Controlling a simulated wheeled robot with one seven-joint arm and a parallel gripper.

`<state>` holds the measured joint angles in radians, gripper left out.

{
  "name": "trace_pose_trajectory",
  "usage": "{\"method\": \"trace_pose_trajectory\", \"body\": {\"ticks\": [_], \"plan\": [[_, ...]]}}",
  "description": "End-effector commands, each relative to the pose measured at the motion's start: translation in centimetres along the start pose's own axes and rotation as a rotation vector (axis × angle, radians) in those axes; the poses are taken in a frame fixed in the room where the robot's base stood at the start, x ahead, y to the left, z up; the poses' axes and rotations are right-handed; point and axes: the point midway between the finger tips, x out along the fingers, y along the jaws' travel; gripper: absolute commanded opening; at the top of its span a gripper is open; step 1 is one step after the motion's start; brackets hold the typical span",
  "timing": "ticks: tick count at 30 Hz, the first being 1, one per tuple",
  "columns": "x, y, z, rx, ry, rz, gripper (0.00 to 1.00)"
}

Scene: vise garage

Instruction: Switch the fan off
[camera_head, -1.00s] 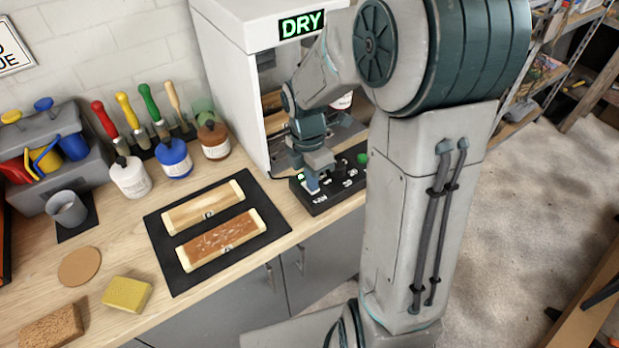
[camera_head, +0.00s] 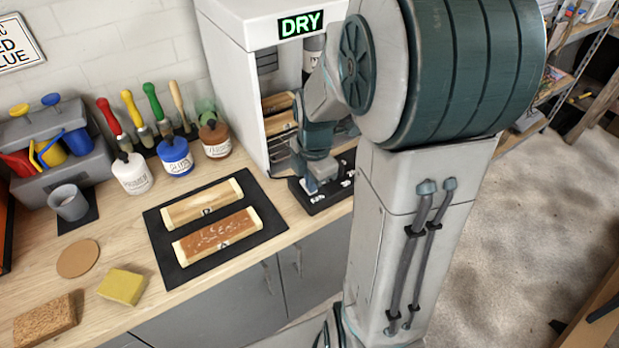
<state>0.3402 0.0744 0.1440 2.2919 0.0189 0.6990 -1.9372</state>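A black control panel (camera_head: 322,200) with white lettering lies on the bench at the foot of the white drying cabinet (camera_head: 228,60). The cabinet carries a lit green DRY sign (camera_head: 301,24). My gripper (camera_head: 312,185) points down over the left part of the panel, low and close to it. My gripper and wrist hide much of the panel, including its left controls. I cannot tell if the fingers touch it or whether they are open. No fan shows clearly.
A black mat (camera_head: 165,245) with two wooden blocks lies left of the panel. Several bottles, such as a blue one (camera_head: 174,158), and brushes stand behind it. A yellow sponge (camera_head: 122,287) and a cork disc (camera_head: 78,258) lie at the front left.

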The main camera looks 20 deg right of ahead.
Motion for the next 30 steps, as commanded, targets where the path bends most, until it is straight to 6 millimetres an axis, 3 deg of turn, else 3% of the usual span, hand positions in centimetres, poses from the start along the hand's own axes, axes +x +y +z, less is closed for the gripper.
{"method": "trace_pose_trajectory", "body": {"ticks": [1,16,30], "plan": [[1.0,-0.6,-0.3,-0.003,0.011,-0.026,0.00],[0.3,1.2,-0.6,-0.008,0.010,-0.020,0.00],[-7.8,0.2,-0.2,-0.005,0.001,-0.002,0.00]]}}
